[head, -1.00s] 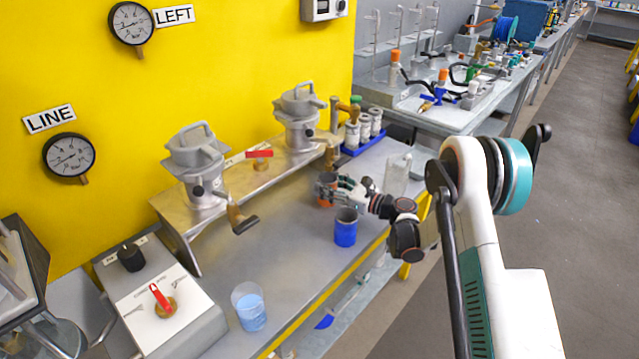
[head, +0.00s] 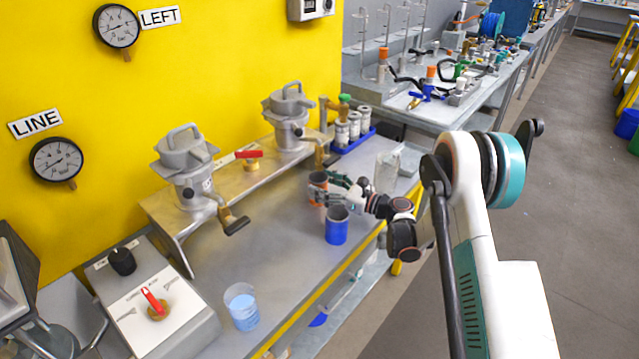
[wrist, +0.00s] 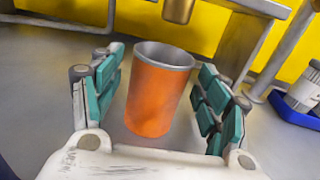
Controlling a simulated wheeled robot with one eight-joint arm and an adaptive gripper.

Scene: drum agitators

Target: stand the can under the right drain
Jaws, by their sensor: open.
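An orange can (wrist: 158,95) stands upright, seemingly on the bench, between the fingers of my gripper (wrist: 160,105). The fingers are open, with a gap on each side of the can. In the head view my gripper (head: 330,188) reaches in from the right and partly covers the orange can (head: 316,182). The brass right drain (wrist: 178,8) shows at the top of the wrist view, above and just beyond the can's rim. In the head view this drain (head: 320,155) is just above the can. I cannot tell whether they line up exactly.
A blue can (head: 336,228) stands close in front of my gripper. A clear container (head: 387,170) stands behind my wrist. A blue tray of white jars (head: 355,138) is at the back. A beaker of blue liquid (head: 241,308) is near the front edge. The middle bench is clear.

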